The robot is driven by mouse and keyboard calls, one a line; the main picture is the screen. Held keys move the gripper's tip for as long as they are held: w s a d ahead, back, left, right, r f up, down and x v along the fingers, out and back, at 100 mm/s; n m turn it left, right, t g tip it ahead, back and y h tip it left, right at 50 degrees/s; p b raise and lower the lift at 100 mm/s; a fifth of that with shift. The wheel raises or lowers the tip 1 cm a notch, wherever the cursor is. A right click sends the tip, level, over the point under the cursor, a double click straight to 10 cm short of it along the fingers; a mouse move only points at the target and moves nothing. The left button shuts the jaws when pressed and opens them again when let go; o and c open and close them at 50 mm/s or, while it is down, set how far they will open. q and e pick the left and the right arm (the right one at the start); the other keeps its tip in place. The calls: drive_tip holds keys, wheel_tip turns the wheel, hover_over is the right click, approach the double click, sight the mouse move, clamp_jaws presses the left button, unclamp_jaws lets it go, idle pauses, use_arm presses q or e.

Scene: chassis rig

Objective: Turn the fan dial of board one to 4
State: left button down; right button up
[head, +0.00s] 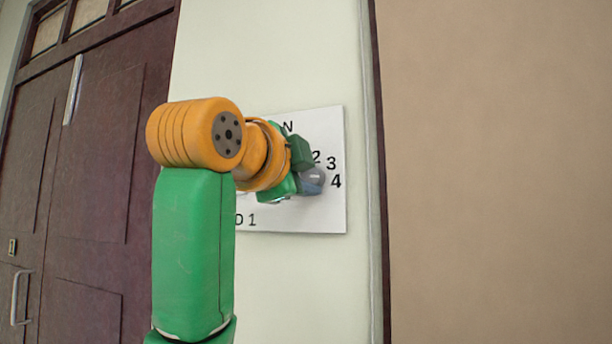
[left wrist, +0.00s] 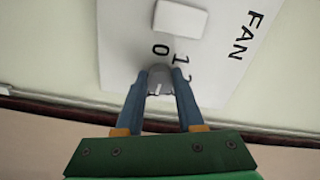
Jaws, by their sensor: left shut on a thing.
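The white board (head: 326,215) hangs on the pale wall, with "D 1" readable at its lower edge and the numbers 2, 3 and 4 at its right. The grey fan dial (head: 316,176) sits just left of those numbers. In the left wrist view the dial (left wrist: 160,75) is between the blue fingers of my left gripper (left wrist: 160,82), which is shut on it. A short pale mark shows on the dial; its exact setting I cannot tell. "FAN", 0, 1 and part of another number show there. My left arm hides much of the board in the head view. My right gripper is not in view.
A white raised block (left wrist: 180,18) is on the board near the dial. A dark door (head: 85,150) with a handle is at the left. A dark trim strip (head: 380,190) and a tan wall (head: 500,170) are at the right.

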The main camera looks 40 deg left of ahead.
use_arm(q)
drive_tip(key=shift+r+m, duration=0.1)
drive_tip(key=shift+m, duration=0.4)
drive_tip(key=c, duration=0.5)
unclamp_jaws()
drive_tip(key=shift+d, duration=0.1)
drive_tip(key=b+v, duration=0.2)
drive_tip(key=v, duration=0.5)
